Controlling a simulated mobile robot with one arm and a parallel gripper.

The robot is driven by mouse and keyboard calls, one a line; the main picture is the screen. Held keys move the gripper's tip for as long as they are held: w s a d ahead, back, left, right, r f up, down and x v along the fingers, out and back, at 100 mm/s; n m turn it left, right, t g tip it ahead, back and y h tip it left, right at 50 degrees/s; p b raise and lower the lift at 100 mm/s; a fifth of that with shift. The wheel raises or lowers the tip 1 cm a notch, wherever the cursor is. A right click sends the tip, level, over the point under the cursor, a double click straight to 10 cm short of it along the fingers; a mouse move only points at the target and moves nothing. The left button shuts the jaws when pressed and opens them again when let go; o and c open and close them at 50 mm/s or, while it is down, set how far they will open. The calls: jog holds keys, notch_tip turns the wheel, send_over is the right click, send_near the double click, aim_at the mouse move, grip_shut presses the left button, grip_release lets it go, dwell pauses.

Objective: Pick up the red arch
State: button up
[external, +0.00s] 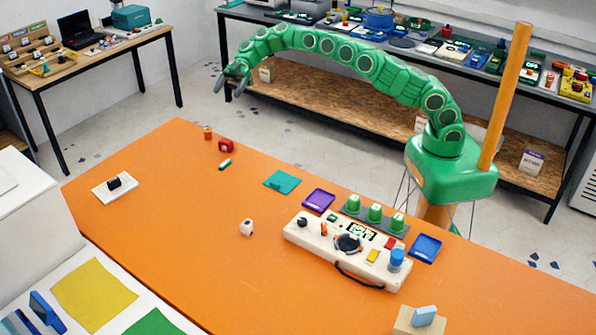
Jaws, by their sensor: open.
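The red arch (226,145) is a small red block on the orange table (150,200), near its far left edge. My gripper (231,84) hangs at the end of the green arm, above and beyond the table's far edge. Its fingers are apart with nothing seen between them. It appears above the arch in the picture and clear of it.
An orange cylinder (208,132) and a teal and white stick (225,164) lie close to the arch. A teal square (282,181), a purple tray (318,200) and a white control panel (345,250) are further right. The table's left middle is mostly clear.

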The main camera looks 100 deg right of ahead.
send_near(228, 140)
jog(key=x, duration=0.5)
jog(key=shift+w+d+f, duration=0.15)
jog(key=shift+d, duration=0.1)
jog(key=shift+a+f, duration=0.1)
jog(key=shift+f, duration=0.1)
jog(key=shift+x, duration=1.05)
jog(key=shift+w+x, duration=0.25)
jog(key=shift+x, duration=2.5)
jog(key=shift+r, duration=0.2)
jog(key=shift+c, duration=0.4)
jog(key=c, duration=1)
